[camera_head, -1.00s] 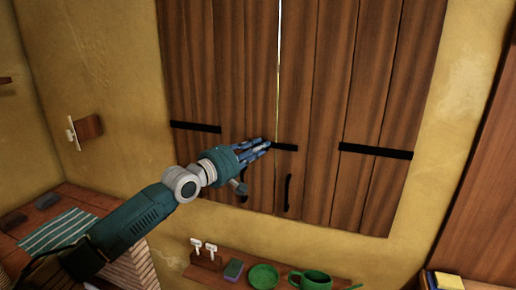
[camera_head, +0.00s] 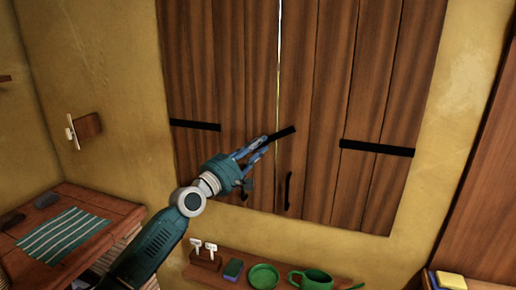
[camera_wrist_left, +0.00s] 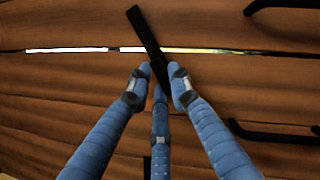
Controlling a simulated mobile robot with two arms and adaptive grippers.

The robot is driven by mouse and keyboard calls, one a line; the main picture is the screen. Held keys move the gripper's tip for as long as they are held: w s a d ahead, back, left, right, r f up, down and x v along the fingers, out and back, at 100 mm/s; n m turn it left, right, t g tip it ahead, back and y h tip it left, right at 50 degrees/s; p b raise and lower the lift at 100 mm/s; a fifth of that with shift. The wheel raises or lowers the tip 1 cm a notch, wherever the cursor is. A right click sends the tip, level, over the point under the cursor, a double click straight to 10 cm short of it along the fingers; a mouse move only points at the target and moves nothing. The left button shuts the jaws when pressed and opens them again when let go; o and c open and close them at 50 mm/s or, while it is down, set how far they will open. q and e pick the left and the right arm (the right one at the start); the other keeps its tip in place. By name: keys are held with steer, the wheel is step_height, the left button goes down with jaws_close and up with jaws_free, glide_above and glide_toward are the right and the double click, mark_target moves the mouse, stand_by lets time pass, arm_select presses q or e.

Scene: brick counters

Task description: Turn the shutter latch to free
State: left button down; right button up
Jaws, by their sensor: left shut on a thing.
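The brown wooden shutters (camera_head: 330,80) hang on the yellow wall, with a thin bright gap between their two leaves. The black bar latch (camera_head: 283,134) lies across this gap, tilted with its right end higher. My left gripper (camera_head: 264,142) is shut on the latch's left end. In the left wrist view the latch (camera_wrist_left: 143,30) crosses the bright gap at a slant, and the blue fingers of my left gripper (camera_wrist_left: 159,82) close around its near end. The fingers hide that end. My right gripper is not in view.
Black handles (camera_head: 288,191) sit below the latch, and a black hinge strap (camera_head: 376,148) is at right. Below is a shelf with a green plate (camera_head: 263,276) and a green cup (camera_head: 311,280). A counter with a striped cloth (camera_head: 63,233) is at left.

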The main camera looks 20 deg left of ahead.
arm_select(q)
steer(key=n, duration=0.2)
steer(key=n+t+y, duration=0.1)
steer(key=n, duration=0.2)
steer(key=n+t+y, duration=0.1)
steer(key=n, duration=0.1)
steer(key=shift+f, duration=0.3)
steer(key=n+y, duration=0.1)
steer(key=n, duration=0.2)
steer(key=n+t+y, duration=0.1)
steer(key=n+y, duration=0.1)
steer(key=n, duration=0.1)
steer(key=n+y+p, duration=0.1)
steer(key=n, duration=0.2)
steer(key=shift+d+f+t+y, duration=0.1)
steer(key=shift+f+t+y, duration=0.05)
steer(key=shift+t+y, duration=0.2)
steer(key=shift+n, duration=0.3)
steer(key=c, duration=1.6)
jaws_free()
steer(key=shift+o, duration=0.2)
steer(key=shift+s+f, duration=0.25)
steer(key=shift+s, duration=0.25)
steer(key=v, duration=1.1)
